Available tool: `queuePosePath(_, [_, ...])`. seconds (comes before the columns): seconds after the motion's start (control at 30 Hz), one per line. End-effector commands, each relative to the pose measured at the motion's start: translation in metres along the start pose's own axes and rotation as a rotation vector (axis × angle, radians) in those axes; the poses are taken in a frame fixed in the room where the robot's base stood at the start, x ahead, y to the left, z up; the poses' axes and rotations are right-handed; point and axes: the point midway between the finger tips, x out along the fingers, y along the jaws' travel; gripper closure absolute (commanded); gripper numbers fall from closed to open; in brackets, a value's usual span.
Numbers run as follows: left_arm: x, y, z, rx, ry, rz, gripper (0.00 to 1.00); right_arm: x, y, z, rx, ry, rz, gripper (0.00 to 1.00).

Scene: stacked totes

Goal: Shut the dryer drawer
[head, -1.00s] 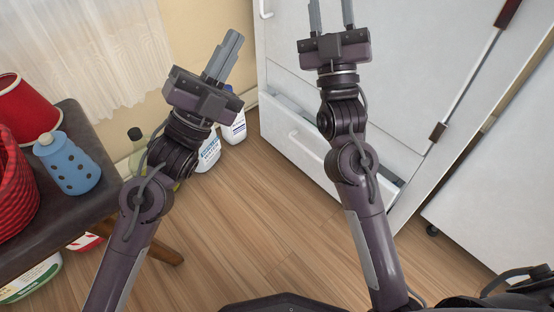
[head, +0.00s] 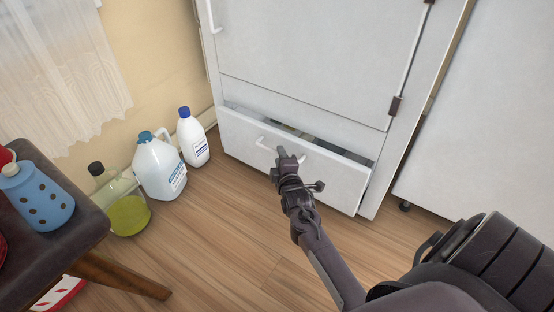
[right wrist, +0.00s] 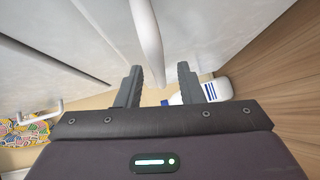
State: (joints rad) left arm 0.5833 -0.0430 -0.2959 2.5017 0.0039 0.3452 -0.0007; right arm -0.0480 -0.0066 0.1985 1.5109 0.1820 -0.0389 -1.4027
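The dryer drawer (head: 335,180) is the low white drawer of the tall white appliance (head: 310,45). It stands partly open, with a dark gap and some contents showing behind its front. My right gripper (head: 286,158) is at the drawer's white bar handle (head: 262,143) and hides its middle. In the right wrist view the two fingers of my right gripper (right wrist: 159,72) are apart, with the handle bar (right wrist: 147,40) showing just beyond and between them. Whether they touch it I cannot tell. My left gripper is out of view.
A white bottle (head: 194,145), a jug (head: 160,172) and a yellow-green bottle (head: 128,215) stand on the floor left of the drawer. A dark stool (head: 70,232) carries a blue dotted container (head: 38,200). The wooden floor before the drawer is mostly clear.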

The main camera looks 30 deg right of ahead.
Motion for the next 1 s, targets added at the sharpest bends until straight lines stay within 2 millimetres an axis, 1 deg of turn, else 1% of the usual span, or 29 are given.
queuePosePath(0.03, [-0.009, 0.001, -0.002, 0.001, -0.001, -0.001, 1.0, 0.009, -0.004, 0.001, 0.001, -0.001, 0.003, 0.66])
queuePosePath(0.2, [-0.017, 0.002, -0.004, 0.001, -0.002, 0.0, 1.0, 0.023, -0.001, 0.0, 0.001, 0.0, 0.001, 0.66])
queuePosePath(0.5, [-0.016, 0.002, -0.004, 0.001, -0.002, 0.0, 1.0, 0.026, 0.001, 0.0, 0.001, 0.001, 0.001, 0.66])
queuePosePath(0.57, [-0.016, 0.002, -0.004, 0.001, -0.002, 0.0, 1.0, 0.025, 0.001, 0.0, 0.001, 0.001, 0.001, 0.72])
queuePosePath(0.77, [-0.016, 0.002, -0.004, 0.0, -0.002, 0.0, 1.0, 0.025, 0.001, -0.001, 0.001, 0.001, 0.001, 0.98])
queuePosePath(0.8, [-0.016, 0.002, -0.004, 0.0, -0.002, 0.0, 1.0, 0.025, 0.001, -0.001, 0.001, 0.001, 0.001, 1.0])
queuePosePath(1.0, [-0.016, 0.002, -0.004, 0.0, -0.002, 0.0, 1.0, 0.025, 0.001, -0.001, 0.001, 0.001, 0.001, 1.0])
